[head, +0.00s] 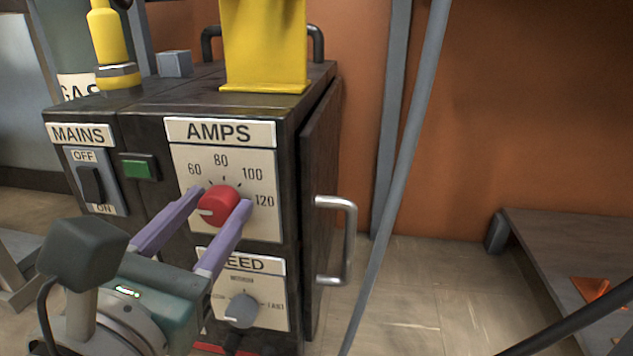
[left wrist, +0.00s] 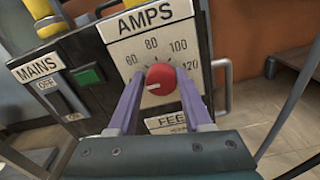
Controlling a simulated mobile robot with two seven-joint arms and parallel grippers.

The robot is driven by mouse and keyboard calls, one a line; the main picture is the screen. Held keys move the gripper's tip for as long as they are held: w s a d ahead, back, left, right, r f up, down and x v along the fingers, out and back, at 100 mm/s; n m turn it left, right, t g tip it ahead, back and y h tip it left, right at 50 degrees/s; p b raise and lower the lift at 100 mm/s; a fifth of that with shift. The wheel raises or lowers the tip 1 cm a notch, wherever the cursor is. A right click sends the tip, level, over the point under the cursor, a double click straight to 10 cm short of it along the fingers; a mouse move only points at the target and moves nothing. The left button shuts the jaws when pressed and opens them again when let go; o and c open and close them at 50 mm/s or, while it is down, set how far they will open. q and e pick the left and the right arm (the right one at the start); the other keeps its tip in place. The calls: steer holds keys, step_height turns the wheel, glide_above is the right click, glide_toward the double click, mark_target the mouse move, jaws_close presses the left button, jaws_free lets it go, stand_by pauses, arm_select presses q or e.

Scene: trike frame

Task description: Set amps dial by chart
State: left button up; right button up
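The red amps dial (head: 219,205) is on the white AMPS panel (head: 265,222) of a dark welding machine. Its scale reads 60, 80, 100 and 120. The dial's white mark points left, below the 60. My left gripper (head: 222,198) has one purple finger on each side of the dial, seemingly touching it. In the left wrist view, the dial (left wrist: 160,78) sits between the fingertips with no clear gap. No chart is visible. My right gripper is not in view.
Left of the panel are the MAINS switch (head: 91,184) and a green button (head: 139,167). A grey feed knob (head: 241,310) is below. A yellow bracket (head: 264,45) stands on top. A metal handle (head: 350,240) juts from the machine's right side.

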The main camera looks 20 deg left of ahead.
arm_select(q)
jaws_close()
